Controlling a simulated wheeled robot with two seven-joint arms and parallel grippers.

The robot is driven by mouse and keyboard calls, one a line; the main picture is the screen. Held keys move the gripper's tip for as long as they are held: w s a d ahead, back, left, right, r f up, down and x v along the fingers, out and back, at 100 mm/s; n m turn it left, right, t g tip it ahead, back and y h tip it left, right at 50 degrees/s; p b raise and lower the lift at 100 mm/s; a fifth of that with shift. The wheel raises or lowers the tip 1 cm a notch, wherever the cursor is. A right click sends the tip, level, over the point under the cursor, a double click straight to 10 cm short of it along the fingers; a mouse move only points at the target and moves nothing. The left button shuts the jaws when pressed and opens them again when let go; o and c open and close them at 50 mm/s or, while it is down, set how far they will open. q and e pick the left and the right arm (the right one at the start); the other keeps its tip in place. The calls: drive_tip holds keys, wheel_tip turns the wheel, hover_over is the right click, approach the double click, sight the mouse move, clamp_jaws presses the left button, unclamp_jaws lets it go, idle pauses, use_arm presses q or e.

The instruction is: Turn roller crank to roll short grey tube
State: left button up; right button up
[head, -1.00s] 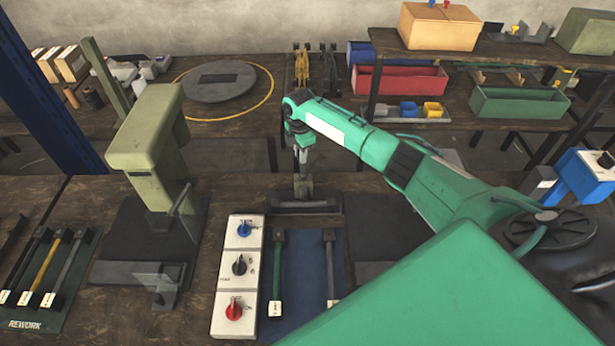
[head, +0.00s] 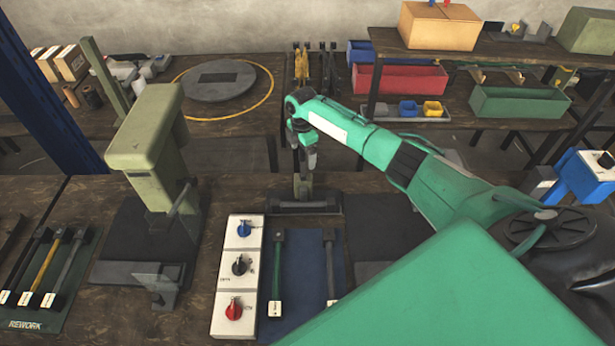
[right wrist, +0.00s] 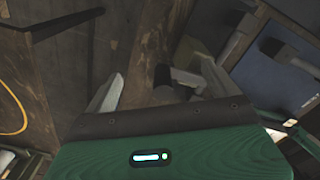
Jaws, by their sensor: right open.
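My right gripper (head: 311,163) is open and empty, above and just behind the small bench device with a dark base (head: 305,207) and a short upright post (head: 303,187). In the right wrist view my two fingers (right wrist: 160,88) are spread wide, with a grey cylindrical part (right wrist: 183,80) of a device beyond them. I cannot tell for sure whether that part is the roller crank. My left gripper is out of view.
A pale green press (head: 145,140) stands on the left. A white switch panel (head: 238,275) with blue, black and red knobs lies beside the blue mat. Dark mat (head: 385,225) space is clear at right.

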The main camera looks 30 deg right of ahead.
drive_tip(key=shift+r+p, duration=2.9)
drive_tip(key=shift+r, duration=0.6)
drive_tip(key=shift+f, duration=0.1)
